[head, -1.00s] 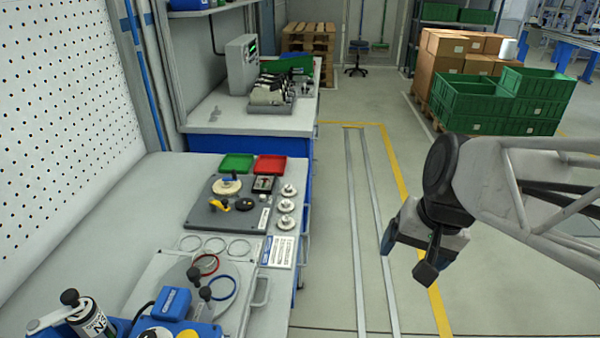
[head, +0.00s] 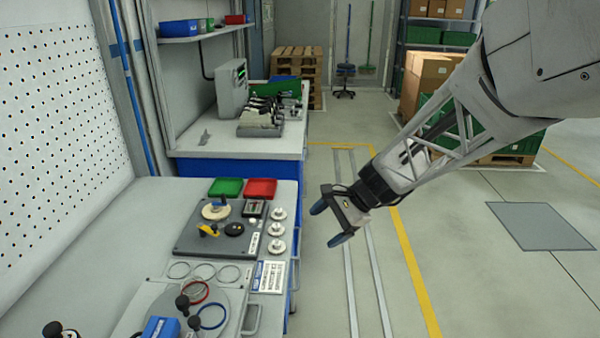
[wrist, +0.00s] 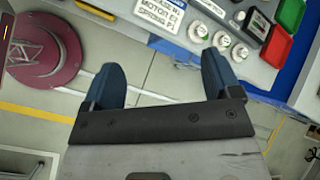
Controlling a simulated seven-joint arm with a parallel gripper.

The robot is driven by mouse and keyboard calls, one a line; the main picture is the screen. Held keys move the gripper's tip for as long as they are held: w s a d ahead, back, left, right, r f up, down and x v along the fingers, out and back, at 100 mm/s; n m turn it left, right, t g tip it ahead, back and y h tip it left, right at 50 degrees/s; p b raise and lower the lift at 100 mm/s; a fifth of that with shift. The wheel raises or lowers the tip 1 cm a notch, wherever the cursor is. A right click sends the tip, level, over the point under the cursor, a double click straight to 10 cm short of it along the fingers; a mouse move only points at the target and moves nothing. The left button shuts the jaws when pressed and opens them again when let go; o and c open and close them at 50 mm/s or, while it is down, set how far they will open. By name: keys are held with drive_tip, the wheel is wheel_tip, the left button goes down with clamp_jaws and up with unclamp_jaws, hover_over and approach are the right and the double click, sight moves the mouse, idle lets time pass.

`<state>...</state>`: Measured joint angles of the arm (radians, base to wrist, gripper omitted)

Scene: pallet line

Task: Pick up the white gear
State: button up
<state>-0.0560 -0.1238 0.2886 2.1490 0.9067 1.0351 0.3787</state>
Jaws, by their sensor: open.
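Along the plate's right side is a column of pale round parts (head: 277,230), also seen in the wrist view (wrist: 222,40); whether these are gears is hard to tell. My gripper (head: 333,222) is open and empty, to the right of the bench and over the floor. Its two blue fingers (wrist: 160,78) are apart in the wrist view.
Green (head: 226,187) and red (head: 260,188) trays sit behind the plate. A printed card (head: 269,277) and several rings lie in front of it. A perforated wall panel (head: 60,110) bounds the bench on the left.

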drive_tip(key=w+a+f+m+y, duration=0.2)
drive_tip(key=w+a+f+m, duration=0.3)
drive_tip(key=w, duration=0.4)
drive_tip(key=m+t+y, duration=0.3)
drive_tip(key=m, duration=0.2)
approach(276, 225)
drive_tip(key=x, duration=0.2)
drive_tip(key=shift+w+a, duration=0.2)
drive_tip(key=shift+a, duration=0.05)
drive_tip(key=shift+x, duration=1.3)
drive_tip(key=shift+a, duration=0.1)
drive_tip(key=shift+x, duration=2.5)
drive_tip(key=shift+f, duration=0.1)
drive_tip(key=c, duration=1)
